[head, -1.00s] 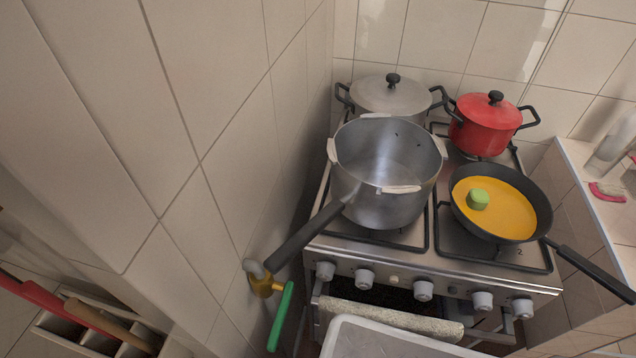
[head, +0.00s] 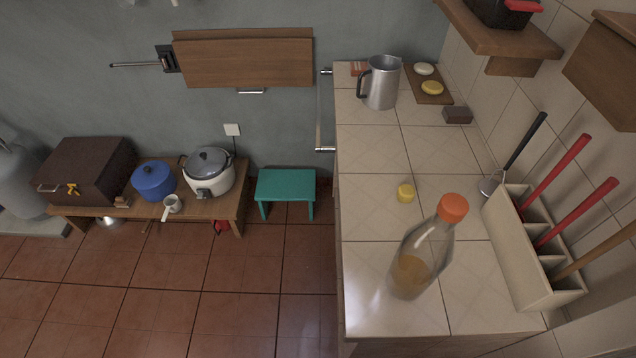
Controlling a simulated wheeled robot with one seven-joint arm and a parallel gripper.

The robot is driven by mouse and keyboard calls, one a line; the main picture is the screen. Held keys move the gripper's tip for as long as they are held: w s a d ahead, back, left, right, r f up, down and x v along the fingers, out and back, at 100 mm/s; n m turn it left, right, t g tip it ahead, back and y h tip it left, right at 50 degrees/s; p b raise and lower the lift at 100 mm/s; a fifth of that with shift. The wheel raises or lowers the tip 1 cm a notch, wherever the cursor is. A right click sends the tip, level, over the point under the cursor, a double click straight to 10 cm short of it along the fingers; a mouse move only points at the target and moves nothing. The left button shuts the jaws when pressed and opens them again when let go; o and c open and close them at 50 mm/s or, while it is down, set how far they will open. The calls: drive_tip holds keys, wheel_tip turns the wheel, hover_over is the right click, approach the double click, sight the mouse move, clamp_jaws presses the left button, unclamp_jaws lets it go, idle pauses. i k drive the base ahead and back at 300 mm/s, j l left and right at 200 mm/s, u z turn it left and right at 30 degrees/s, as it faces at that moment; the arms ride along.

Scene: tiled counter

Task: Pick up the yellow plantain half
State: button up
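My gripper is not in view.
A metal jug (head: 381,84) and a board (head: 446,98) with a yellow and a pale item are at the back. A utensil rack (head: 511,241) lines the right wall. Floor (head: 262,262) is open left of the counter.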

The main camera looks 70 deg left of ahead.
sight(405, 193)
drive_tip(key=k+j+u, duration=0.4)
drive_tip(key=u, duration=0.2)
drive_tip(key=i+l+u, duration=0.15)
drive_tip(key=u, duration=0.4)
drive_tip(key=i+l+u, duration=0.15)
drive_tip(key=l+u, duration=0.3)
drive_tip(key=i+l+u, duration=0.1)
drive_tip(key=l+u, duration=0.75)
drive_tip(key=i+j, duration=0.1)
drive_tip(key=j, duration=0.15)
drive_tip(key=i+j, duration=0.1)
drive_tip(key=j, duration=0.1)
